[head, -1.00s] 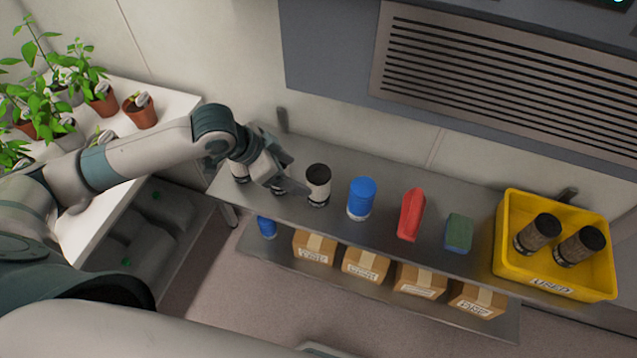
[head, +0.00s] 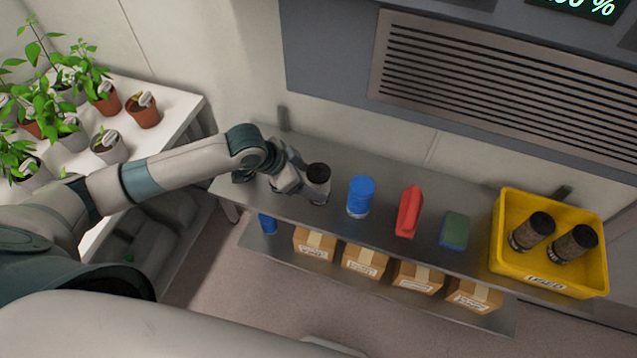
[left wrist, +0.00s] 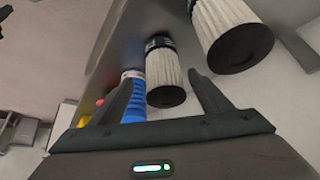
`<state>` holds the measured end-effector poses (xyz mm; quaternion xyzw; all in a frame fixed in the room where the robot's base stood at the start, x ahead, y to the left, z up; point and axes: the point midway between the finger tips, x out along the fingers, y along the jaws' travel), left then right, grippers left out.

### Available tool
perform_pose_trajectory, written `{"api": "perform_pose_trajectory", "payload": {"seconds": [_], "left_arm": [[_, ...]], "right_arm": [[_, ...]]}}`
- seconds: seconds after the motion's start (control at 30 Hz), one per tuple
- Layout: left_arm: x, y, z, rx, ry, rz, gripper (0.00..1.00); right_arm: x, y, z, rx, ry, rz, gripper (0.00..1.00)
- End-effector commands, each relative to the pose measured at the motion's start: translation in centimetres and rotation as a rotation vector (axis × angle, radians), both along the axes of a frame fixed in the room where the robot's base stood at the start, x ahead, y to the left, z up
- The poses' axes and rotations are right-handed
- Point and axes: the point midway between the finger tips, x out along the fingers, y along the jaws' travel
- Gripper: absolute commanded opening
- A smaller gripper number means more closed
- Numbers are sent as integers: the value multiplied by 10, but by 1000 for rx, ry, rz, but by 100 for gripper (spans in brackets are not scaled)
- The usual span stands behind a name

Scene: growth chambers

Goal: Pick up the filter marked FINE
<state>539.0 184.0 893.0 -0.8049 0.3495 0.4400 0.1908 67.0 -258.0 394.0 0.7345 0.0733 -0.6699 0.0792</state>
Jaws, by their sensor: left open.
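A pale pleated filter with a dark cap (head: 318,180) stands upright on the metal shelf, left of the blue container. My left gripper (head: 310,190) is open beside it, its fingers pointing toward it. In the left wrist view this filter (left wrist: 165,72) shows between the open fingers of my left gripper (left wrist: 159,80), with a dark band at its far end. I cannot tell whether the fingers touch it. A second pleated filter (left wrist: 218,25) is closer to the wrist camera; in the head view my arm hides that area. No FINE marking is readable. My right gripper is out of view.
Right along the metal shelf (head: 400,248) stand a blue container (head: 361,197), a red bottle (head: 409,211), a green-and-blue block (head: 454,230) and a yellow USED bin (head: 545,283) holding two dark filters. Cardboard boxes (head: 365,263) sit below. Potted plants (head: 142,110) stand at left.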

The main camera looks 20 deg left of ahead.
Motion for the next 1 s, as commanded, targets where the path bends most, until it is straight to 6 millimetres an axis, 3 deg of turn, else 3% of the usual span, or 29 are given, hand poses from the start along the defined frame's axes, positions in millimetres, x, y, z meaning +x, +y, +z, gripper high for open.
{"api": "perform_pose_trajectory", "payload": {"seconds": [0.27,0.5,1.0], "left_arm": [[16,-9,-16,0,0,1,71],[23,-16,-36,1,0,-1,71],[24,-16,-38,0,0,-1,71]], "right_arm": [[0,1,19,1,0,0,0],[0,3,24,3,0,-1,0],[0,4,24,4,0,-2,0]]}}
